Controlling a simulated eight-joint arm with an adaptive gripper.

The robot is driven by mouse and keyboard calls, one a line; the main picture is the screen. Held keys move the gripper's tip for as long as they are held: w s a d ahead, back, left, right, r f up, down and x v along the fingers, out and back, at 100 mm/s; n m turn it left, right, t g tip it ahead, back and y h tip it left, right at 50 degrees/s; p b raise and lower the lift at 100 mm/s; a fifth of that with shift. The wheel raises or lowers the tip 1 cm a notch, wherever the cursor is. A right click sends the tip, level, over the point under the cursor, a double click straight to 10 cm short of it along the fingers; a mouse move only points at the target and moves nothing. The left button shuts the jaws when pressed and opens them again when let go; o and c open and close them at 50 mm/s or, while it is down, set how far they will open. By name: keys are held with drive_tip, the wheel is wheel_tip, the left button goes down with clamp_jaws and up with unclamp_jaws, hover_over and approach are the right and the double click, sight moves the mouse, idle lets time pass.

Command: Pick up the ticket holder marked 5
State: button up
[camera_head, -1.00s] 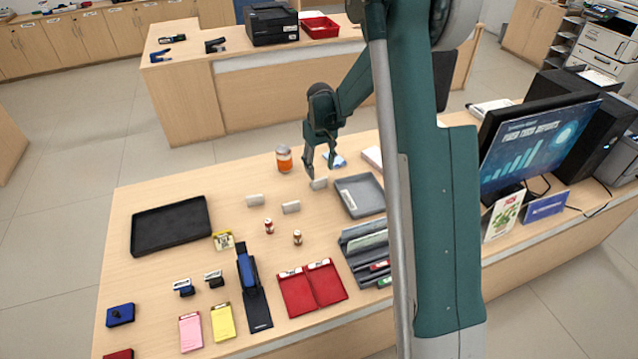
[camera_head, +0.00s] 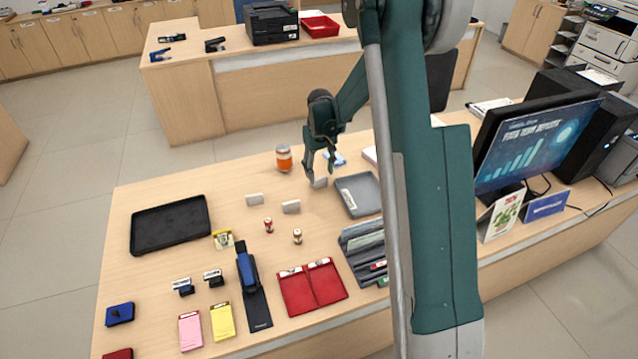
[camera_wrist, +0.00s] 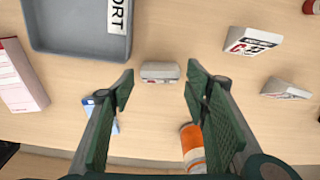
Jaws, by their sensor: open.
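Three small pale ticket holders stand on the counter in the head view: a left one (camera_head: 254,199), a middle one (camera_head: 291,206) and a right one (camera_head: 320,183). Their numbers cannot be read, so I cannot tell which is marked 5. My gripper (camera_head: 320,172) is open, right at the right holder. In the wrist view, this holder (camera_wrist: 160,72) lies between and just beyond the open fingertips (camera_wrist: 160,86), with a gap on both sides. The other two holders (camera_wrist: 252,41) (camera_wrist: 285,89) stand to its right there.
A grey tray (camera_head: 343,204) is close by on the right. An orange-labelled jar (camera_head: 284,158) stands behind left; it is near the right finger in the wrist view (camera_wrist: 192,146). A blue-and-white packet (camera_wrist: 92,106) lies by the left finger. Two small bottles (camera_head: 268,225) (camera_head: 297,237) stand in front.

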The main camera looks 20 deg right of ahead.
sight(320, 179)
drive_tip(key=shift+f, duration=0.1)
drive_tip(key=shift+s+f+b, duration=0.1)
drive_tip(key=shift+f+b, duration=0.5)
drive_tip(key=shift+f, duration=1.9)
drive_tip(key=c, duration=0.6)
